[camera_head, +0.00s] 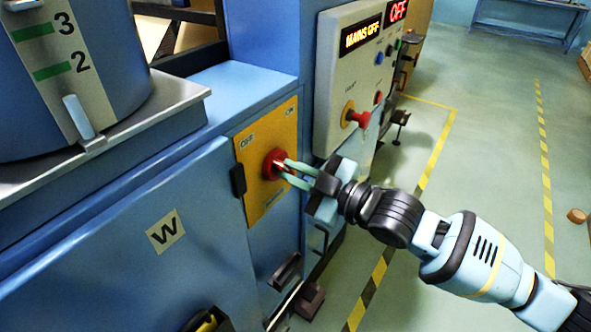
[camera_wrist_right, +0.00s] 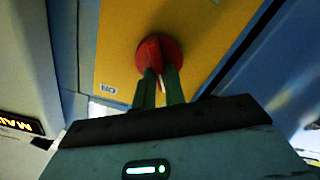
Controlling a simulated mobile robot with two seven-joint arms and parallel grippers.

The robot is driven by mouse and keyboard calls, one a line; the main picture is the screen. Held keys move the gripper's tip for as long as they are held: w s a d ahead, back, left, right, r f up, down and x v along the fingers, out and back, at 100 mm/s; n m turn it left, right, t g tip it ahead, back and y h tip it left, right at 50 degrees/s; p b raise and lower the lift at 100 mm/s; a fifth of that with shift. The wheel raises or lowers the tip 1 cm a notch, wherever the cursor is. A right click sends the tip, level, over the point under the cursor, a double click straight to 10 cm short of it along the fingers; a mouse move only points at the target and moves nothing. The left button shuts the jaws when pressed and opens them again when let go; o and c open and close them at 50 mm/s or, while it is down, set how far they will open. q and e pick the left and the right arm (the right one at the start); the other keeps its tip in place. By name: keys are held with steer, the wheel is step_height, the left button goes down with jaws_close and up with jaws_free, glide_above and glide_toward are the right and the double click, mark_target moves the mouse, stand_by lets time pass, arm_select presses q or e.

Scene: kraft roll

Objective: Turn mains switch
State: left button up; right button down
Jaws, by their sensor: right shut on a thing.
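The mains switch is a red knob (camera_head: 273,164) on a yellow plate (camera_head: 257,198) on the front of the blue machine. The plate is marked OFF at its upper left and ON at its upper right. My right gripper (camera_head: 282,168) is at the knob, its green fingers shut on it. In the right wrist view the fingers reach the red knob (camera_wrist_right: 157,54), with the ON label (camera_wrist_right: 108,89) at lower left. The fingers hide part of the knob, and I cannot tell exactly where it points. My left gripper is not in view.
The grey control panel (camera_head: 337,100) right of the plate has a display (camera_head: 361,36) reading MAINS OFF, another (camera_head: 398,11) reading OFF, and a red handle (camera_head: 358,118). A black latch (camera_head: 238,181) is beside the plate. The green floor (camera_head: 480,150) at right is mostly clear.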

steer(key=shift+n, duration=1)
steer(key=shift+p, duration=0.3)
steer(key=shift+f, duration=0.1)
steer(key=c, duration=1.5)
jaws_free()
steer(key=shift+o, duration=0.2)
steer(key=shift+s, duration=0.1)
steer(key=v, duration=0.7)
steer(key=shift+s+d, duration=0.2)
steer(key=shift+d, duration=0.1)
